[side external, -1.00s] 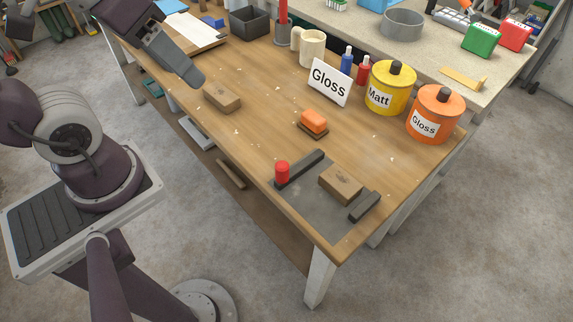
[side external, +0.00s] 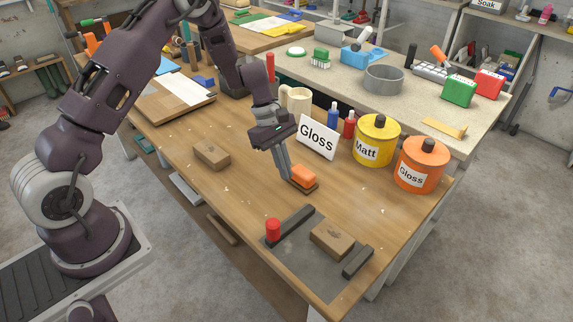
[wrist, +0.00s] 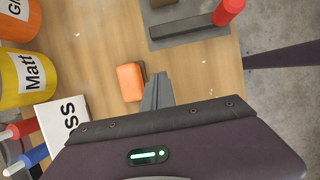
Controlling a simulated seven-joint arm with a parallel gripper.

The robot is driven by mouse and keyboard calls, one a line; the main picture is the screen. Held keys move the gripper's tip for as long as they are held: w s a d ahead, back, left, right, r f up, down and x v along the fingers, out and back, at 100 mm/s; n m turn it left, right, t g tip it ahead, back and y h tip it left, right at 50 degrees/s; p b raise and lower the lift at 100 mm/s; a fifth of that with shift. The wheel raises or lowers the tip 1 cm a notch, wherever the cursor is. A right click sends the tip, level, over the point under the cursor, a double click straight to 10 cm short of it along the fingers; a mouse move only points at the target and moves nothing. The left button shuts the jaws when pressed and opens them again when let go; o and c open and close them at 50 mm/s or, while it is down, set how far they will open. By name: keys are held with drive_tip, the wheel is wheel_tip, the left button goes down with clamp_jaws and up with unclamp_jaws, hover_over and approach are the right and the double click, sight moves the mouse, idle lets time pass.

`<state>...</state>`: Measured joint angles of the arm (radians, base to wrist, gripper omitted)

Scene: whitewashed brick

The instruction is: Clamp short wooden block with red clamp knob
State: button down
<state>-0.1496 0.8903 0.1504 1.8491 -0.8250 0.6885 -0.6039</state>
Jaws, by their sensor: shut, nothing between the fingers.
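A wooden block (side external: 332,239) lies on the grey clamp plate (side external: 290,259), between a long dark bar (side external: 290,226) and a shorter dark bar (side external: 358,262). A gap separates it from the long bar; contact with the short bar is unclear. The red clamp knob (side external: 273,230) stands upright at the near end of the long bar. Another wooden block (side external: 211,155) lies on the table at left. My gripper (side external: 286,178) is shut and empty, above the table behind the clamp.
An orange block on a dark wooden base (side external: 303,176) is right beside my fingertips. A "Gloss" sign (side external: 318,137), a yellow Matt can (side external: 376,141) and an orange Gloss can (side external: 421,165) stand behind. The table between the left block and the clamp is clear.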

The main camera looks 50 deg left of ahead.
sight(319, 219)
drive_tip(key=x, duration=0.5)
drive_tip(key=shift+s+d+f, duration=0.1)
drive_tip(key=shift+d+f, duration=0.05)
drive_tip(key=shift+f, duration=0.25)
drive_tip(key=d, duration=0.2)
drive_tip(key=shift+d+r, duration=0.15)
drive_tip(key=shift+d, duration=0.8)
drive_tip(key=d, duration=0.6)
drive_tip(key=shift+d, duration=0.15)
